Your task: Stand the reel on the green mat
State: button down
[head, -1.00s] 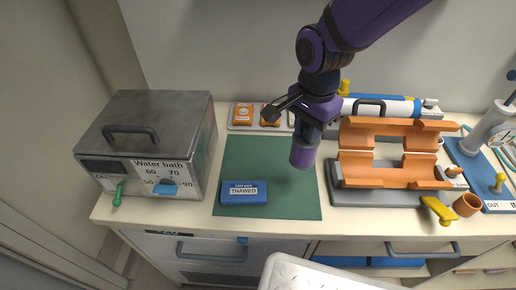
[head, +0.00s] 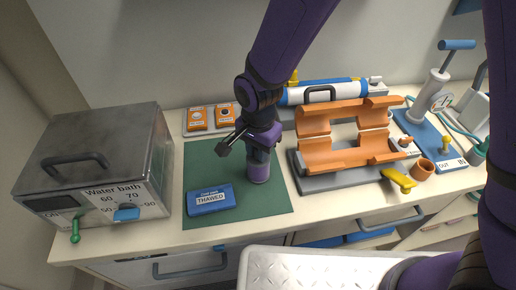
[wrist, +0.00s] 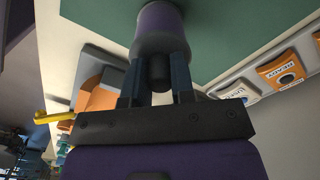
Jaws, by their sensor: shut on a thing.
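The reel, a purple cylinder with a paler grey-purple end (head: 259,173), is upright in my gripper (head: 261,153) over the right part of the green mat (head: 240,205). In the wrist view the reel (wrist: 160,32) sits between the two dark fingers of my gripper (wrist: 158,75), which is shut on it. Its lower end is at or very near the mat (wrist: 235,35); I cannot tell if it touches. My gripper hides the reel's upper part in the head view.
A blue THAWED pack (head: 210,199) lies on the mat, left of the reel. A grey water bath (head: 95,165) stands at left. An orange cradle on a grey base (head: 345,135) stands close right. Orange-labelled packs (head: 197,118) lie behind.

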jog(key=shift+f, duration=0.15)
jog(key=c, duration=1)
grip_release()
jog(key=shift+o, duration=0.2)
notch_tip(320, 180, up, 12)
